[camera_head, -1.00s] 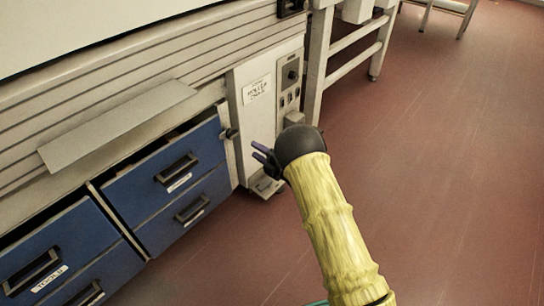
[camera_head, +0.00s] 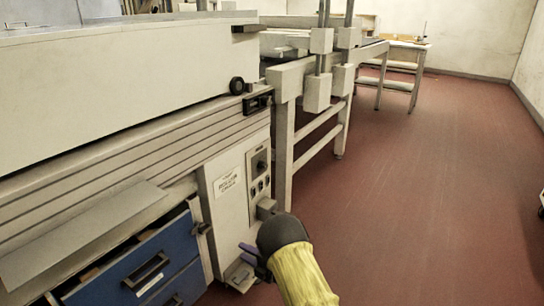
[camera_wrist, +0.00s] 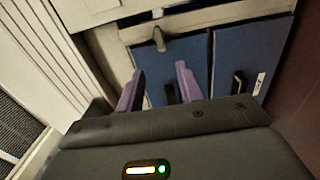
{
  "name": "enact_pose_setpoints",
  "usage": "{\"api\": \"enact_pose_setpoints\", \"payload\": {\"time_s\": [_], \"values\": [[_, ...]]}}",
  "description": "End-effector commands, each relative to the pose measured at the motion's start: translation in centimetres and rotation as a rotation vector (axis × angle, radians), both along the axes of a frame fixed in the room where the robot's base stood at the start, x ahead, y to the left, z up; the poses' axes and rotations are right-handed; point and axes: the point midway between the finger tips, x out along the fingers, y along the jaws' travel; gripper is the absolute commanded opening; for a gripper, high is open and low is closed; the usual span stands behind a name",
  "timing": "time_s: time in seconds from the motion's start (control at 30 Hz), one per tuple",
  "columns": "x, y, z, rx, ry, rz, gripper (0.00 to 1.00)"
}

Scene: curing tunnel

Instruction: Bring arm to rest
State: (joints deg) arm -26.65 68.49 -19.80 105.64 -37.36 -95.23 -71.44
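My arm, in a yellow sleeve with a dark wrist, reaches in from the bottom of the head view. My gripper (camera_head: 248,258) is low in front of the white control panel (camera_head: 228,205), right of the blue drawers (camera_head: 148,262). In the wrist view my gripper (camera_wrist: 160,82) shows two purple fingers standing apart with nothing held between them. Blue drawer fronts (camera_wrist: 240,62) with dark handles lie beyond the fingers. Whether any finger touches the cabinet cannot be told.
The long white machine (camera_head: 110,75) fills the left side. A bent metal plate (camera_head: 80,235) sticks out above the upper drawer, which stands slightly open. A white frame (camera_head: 285,150) and a table (camera_head: 405,50) stand further back.

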Motion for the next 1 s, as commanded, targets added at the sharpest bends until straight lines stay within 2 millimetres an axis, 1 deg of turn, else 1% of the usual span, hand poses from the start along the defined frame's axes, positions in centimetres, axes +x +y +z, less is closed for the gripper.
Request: {"api": "enact_pose_setpoints", "payload": {"time_s": [0.07, 0.17, 0.23, 0.33, 0.4, 0.5, 0.57, 0.6, 0.67, 0.7, 0.77, 0.87, 0.97, 1.0], "values": [[0.8, -0.7, 1.1, -0.002, 0.029, -0.043, 0.36], [2.2, -2.5, 2.8, -0.005, 0.114, -0.142, 0.36], [3.2, -4.3, 4.3, 0.000, 0.199, -0.236, 0.36], [4.1, -7.4, 6.3, 0.023, 0.340, -0.385, 0.36], [4.2, -9.6, 7.7, 0.050, 0.440, -0.489, 0.36], [3.7, -12.8, 9.5, 0.098, 0.586, -0.634, 0.36], [2.9, -14.6, 10.4, 0.132, 0.673, -0.720, 0.36], [2.3, -15.8, 11.1, 0.157, 0.732, -0.778, 0.36], [1.1, -17.5, 11.9, 0.198, 0.819, -0.861, 0.36], [0.1, -18.6, 12.5, 0.225, 0.878, -0.917, 0.36], [-1.6, -20.1, 13.3, 0.271, 0.966, -0.999, 0.36], [-4.8, -22.3, 14.5, 0.348, 1.110, -1.134, 0.36], [-8.7, -24.0, 15.6, 0.431, 1.251, -1.268, 0.36], [-10.3, -24.6, 16.1, 0.463, 1.306, -1.319, 0.36]]}}
